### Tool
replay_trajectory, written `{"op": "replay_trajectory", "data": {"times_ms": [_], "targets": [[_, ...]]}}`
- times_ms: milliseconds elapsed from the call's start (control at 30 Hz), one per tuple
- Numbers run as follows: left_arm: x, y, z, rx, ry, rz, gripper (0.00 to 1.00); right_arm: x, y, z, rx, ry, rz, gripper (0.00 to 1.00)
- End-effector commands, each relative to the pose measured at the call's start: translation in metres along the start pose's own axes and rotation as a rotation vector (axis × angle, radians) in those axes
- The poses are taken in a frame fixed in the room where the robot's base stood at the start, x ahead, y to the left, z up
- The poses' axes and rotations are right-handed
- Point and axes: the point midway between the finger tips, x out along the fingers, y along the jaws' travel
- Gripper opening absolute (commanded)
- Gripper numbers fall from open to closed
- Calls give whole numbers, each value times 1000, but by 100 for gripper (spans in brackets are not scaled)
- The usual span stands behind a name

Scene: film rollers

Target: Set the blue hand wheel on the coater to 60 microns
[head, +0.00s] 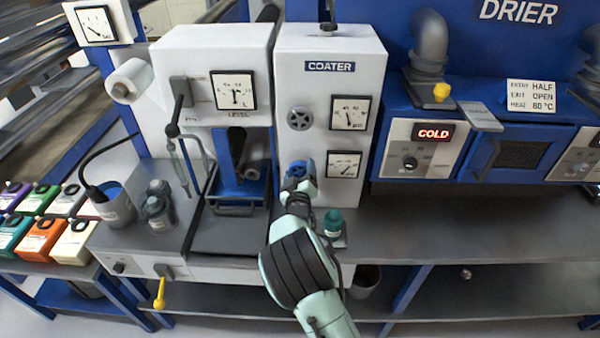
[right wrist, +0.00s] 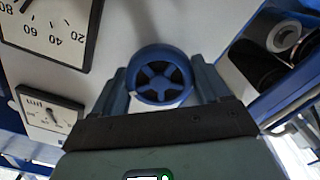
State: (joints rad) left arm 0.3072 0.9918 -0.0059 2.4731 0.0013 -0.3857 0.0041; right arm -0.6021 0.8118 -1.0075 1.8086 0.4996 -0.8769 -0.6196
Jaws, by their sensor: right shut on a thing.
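The blue hand wheel (right wrist: 161,78) is on the white front of the coater (head: 330,57). My right gripper (right wrist: 160,85) is shut on the wheel, one finger on each side of its rim. In the head view my right gripper (head: 299,180) hides most of the wheel. To the right of it on the coater are an upper dial (head: 350,112) and a lower dial (head: 344,164); their readings are too small to tell. The right wrist view shows a large dial (right wrist: 48,30), partly cut off, numbered 20 to 80. My left gripper is not in view.
A grey hand wheel (head: 299,118) sits higher on the coater. A teal-capped bottle (head: 333,222) stands beside my right arm. A black-handled lever (head: 177,115) and the level unit (head: 213,60) are left. The counter (head: 450,225) at right is clear.

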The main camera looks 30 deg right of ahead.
Motion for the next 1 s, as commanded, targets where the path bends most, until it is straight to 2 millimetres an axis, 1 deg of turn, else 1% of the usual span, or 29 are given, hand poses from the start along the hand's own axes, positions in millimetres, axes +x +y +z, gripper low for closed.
{"op": "replay_trajectory", "data": {"times_ms": [200,400,933,967,1000], "targets": [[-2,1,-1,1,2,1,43,0,1,-2,-121,3,2,45],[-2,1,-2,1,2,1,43,0,0,-2,-182,3,2,45],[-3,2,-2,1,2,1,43,0,1,-2,-204,4,3,45],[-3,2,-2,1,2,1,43,0,1,-2,-203,4,3,82],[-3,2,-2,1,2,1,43,0,1,-2,-203,4,3,95]]}}
